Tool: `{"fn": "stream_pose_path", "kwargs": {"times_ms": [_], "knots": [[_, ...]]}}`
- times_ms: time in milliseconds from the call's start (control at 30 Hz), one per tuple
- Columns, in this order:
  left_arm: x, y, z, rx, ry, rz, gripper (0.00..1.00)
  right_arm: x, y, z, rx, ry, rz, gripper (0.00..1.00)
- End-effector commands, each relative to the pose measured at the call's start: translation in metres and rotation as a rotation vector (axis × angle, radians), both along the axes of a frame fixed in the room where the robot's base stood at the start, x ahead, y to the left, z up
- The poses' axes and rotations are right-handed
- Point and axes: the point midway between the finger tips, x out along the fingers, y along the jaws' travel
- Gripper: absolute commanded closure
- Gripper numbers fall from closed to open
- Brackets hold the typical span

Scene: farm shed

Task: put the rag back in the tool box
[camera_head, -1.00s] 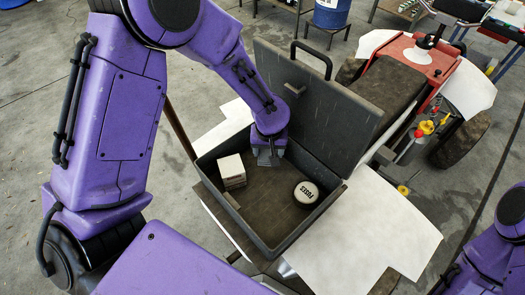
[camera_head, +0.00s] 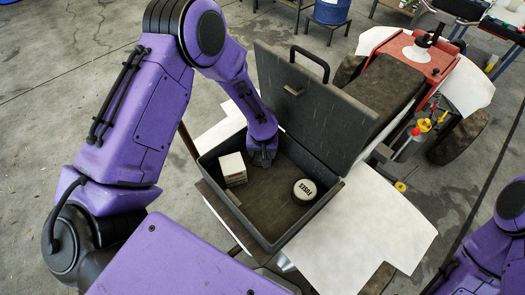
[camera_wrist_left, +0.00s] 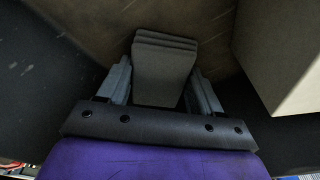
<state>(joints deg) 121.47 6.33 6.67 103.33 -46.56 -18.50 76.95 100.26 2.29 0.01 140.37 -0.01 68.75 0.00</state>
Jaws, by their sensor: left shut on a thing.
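The dark tool box (camera_head: 262,207) stands with its lid (camera_head: 316,105) raised at the back. My left gripper (camera_head: 262,158) reaches down inside it, near the back left corner. In the left wrist view, my left gripper (camera_wrist_left: 162,82) is shut on a grey, folded, layered rag (camera_wrist_left: 165,66), held between its two fingers. The rag is hardly told apart from the fingers in the head view. I cannot tell whether it touches the box floor. Part of my right arm shows at the lower right of the head view; its gripper is out of view.
A white box (camera_head: 232,170) stands in the tool box, just left of my left gripper. A round white tin with dark lettering (camera_head: 305,189) lies at the right. Bare floor lies between them. A red tractor (camera_head: 412,55) stands behind, beyond the lid.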

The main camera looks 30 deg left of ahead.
Motion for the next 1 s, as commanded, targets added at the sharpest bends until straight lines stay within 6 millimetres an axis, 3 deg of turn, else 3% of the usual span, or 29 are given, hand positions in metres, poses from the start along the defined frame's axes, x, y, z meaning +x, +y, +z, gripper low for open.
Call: {"fn": "stream_pose_path", "kwargs": {"times_ms": [67,100,167,433,567,900,1000], "knots": [[0.0,0.0,-0.004,0.001,0.0,0.001,0.59,0.0,0.0,-0.003,0.0,0.0,0.0,0.57],[0.0,0.0,-0.003,0.001,0.0,0.001,0.29,0.0,0.0,-0.002,0.0,0.0,0.0,0.57],[0.0,0.0,-0.003,0.0,0.0,0.001,0.1,0.0,0.0,-0.002,0.0,0.0,0.0,0.57],[0.0,0.0,-0.002,0.0,0.0,0.001,0.1,0.0,0.0,-0.001,0.0,0.0,0.0,0.57],[0.0,-0.001,0.009,-0.001,-0.003,0.001,0.1,0.0,0.0,-0.001,0.0,0.0,0.0,0.57],[-0.012,-0.006,0.092,-0.001,-0.004,0.001,0.1,0.0,0.0,-0.009,0.0,0.0,0.0,0.57],[-0.014,-0.007,0.108,0.0,-0.002,0.002,0.1,0.0,0.0,-0.009,0.0,0.0,0.0,0.57]]}}
